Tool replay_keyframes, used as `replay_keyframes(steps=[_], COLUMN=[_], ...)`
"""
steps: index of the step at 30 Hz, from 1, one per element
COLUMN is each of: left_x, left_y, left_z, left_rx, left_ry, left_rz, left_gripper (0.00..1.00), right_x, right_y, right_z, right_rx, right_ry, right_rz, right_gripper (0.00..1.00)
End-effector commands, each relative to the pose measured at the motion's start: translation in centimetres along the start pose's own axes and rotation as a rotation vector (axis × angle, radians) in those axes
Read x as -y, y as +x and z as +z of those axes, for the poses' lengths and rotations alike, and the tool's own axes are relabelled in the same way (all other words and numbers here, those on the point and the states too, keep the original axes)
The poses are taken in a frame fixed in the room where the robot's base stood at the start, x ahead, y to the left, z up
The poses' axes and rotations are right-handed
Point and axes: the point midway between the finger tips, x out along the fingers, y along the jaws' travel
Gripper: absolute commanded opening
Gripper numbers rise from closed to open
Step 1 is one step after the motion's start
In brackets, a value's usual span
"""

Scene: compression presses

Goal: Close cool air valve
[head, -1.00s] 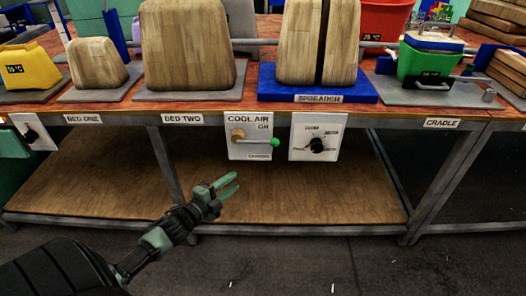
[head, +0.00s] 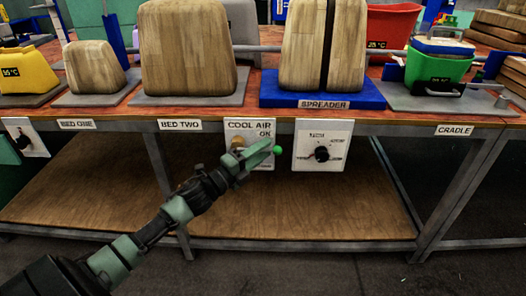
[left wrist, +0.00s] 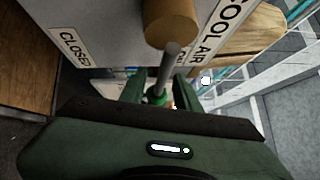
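The cool air valve is on a white panel (head: 264,128) marked COOL AIR and ON, hanging under the table's front edge. Its lever points right and ends in a green knob (head: 280,150). In the left wrist view I see the brass valve body (left wrist: 170,22), the grey lever (left wrist: 168,68) and the word CLOSED on the panel. My left gripper (head: 264,153) is open in front of the panel. In the left wrist view its fingers (left wrist: 158,90) stand on either side of the lever, with gaps showing. It partly hides the panel in the head view. My right gripper is not in view.
A white dial panel (head: 323,134) hangs just right of the valve. Above, the table carries wooden forms (head: 188,50), a blue spreader base (head: 310,90) and a green bucket (head: 440,68). A lower wooden shelf (head: 300,215) lies beneath, clear.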

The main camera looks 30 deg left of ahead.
Motion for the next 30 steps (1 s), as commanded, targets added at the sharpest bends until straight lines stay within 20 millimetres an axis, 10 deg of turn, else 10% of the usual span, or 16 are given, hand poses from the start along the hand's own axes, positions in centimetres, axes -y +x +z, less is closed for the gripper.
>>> replay_keyframes(steps=[10, 14, 30], left_x=[-0.01, -0.01, -0.02], left_y=[0.46, 0.45, 0.44], left_z=[0.02, 0.02, 0.00], left_rx=[0.001, 0.001, 0.000], left_ry=[0.000, 0.000, -0.001], left_rz=[0.001, 0.001, 0.001], left_gripper=[0.32, 0.00, 0.00], right_x=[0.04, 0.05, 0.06], right_y=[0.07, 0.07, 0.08], right_z=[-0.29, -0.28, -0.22], right_rx=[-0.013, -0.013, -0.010], right_ry=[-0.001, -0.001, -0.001], right_rz=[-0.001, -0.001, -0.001], right_gripper=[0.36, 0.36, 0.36])
